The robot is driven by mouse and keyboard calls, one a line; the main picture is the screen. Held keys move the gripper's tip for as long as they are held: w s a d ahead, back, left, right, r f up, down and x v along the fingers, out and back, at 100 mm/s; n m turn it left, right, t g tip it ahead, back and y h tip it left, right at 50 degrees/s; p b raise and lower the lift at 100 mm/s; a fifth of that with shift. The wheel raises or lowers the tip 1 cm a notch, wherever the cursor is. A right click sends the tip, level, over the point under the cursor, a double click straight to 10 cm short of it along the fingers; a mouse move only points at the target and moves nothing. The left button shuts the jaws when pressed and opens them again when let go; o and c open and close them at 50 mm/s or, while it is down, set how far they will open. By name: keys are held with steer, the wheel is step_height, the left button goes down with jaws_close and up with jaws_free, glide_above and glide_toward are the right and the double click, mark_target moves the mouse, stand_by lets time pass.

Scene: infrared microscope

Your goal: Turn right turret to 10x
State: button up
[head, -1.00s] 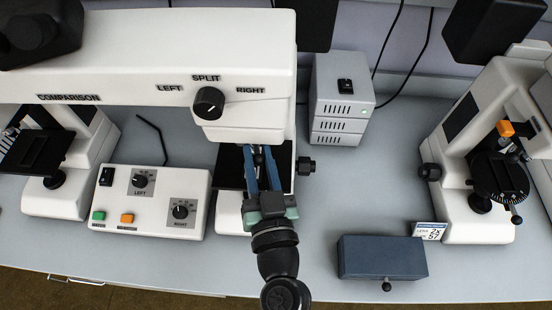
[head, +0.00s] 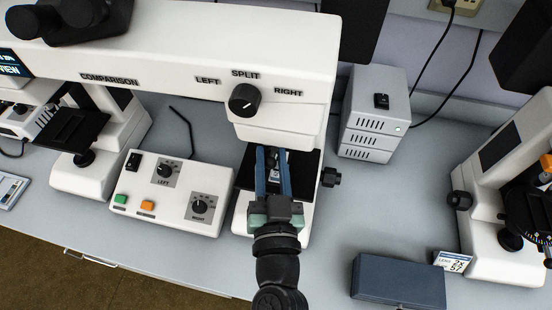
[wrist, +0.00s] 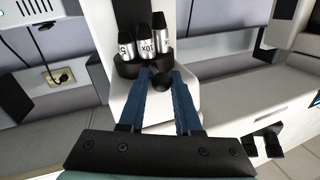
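The right turret of the comparison microscope is a black disc (wrist: 130,69) in the wrist view, carrying silver objectives with black tops. The middle objective (wrist: 147,47) reads like 10X, the left one (wrist: 126,46) shows a 5, and the label of the right one (wrist: 163,42) is hard to read. A round black knob (wrist: 161,82) sits below the disc, between my fingertips. My gripper (wrist: 160,77) has its blue fingers apart on either side of the knob; contact cannot be told. In the head view my gripper (head: 272,155) reaches under the right side of the bridge, where the turret is mostly hidden.
The white bridge (head: 170,60) with its split knob (head: 244,100) overhangs my gripper. A control box (head: 172,195) stands left. A grey power unit (head: 374,115), a blue-grey box (head: 398,280) and another microscope (head: 495,215) stand right.

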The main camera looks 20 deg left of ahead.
steer(key=o, duration=0.3)
steer(key=shift+a, duration=0.2)
steer(key=shift+o, duration=0.2)
steer(key=shift+d, duration=0.15)
steer(key=shift+s+d+f, duration=0.15)
steer(key=shift+s, duration=0.1)
steer(key=b+v, duration=0.4)
steer(key=v, duration=0.8)
steer(key=shift+b, duration=0.35)
steer(key=shift+s, duration=0.1)
